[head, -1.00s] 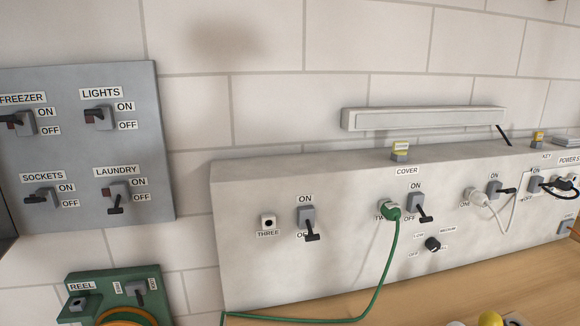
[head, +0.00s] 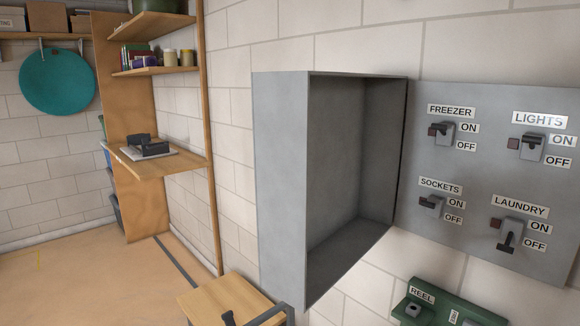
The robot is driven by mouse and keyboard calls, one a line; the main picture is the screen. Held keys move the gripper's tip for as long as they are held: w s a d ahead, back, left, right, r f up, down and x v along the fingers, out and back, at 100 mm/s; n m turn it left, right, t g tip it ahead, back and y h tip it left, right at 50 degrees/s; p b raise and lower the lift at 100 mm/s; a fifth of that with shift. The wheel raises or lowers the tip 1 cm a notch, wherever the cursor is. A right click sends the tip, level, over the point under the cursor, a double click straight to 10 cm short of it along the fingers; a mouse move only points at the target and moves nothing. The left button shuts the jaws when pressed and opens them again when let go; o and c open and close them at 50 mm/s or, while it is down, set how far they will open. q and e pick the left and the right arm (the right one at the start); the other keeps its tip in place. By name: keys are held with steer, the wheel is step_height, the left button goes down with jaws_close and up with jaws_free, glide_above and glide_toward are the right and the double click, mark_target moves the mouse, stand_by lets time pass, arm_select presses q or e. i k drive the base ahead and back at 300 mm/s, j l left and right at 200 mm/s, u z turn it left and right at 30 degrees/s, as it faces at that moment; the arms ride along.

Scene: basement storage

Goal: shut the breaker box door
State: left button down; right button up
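The breaker box is at the right in the head view. Its grey switch panel (head: 475,185) is on the block wall and has switches labelled FREEZER, LIGHTS, SOCKETS and LAUNDRY. A deep, hollow grey door (head: 280,190) stands open at the panel's left edge and juts out from the wall. Its empty inside shows on the side toward the panel, and the switches are uncovered. I see no handle on the door. Neither of my grippers is in view.
A small wooden surface (head: 215,300) with a dark metal bar is below the door. A green REEL panel (head: 445,308) is below the switch panel. Wooden shelves (head: 160,160) stand at the left. The floor (head: 90,280) at lower left is clear.

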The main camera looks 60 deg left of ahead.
mark_target(327, 146)
steer(key=j+u, duration=0.15)
steer(key=j, duration=1.15)
steer(key=j+u, duration=0.2)
steer(key=j, duration=1.1)
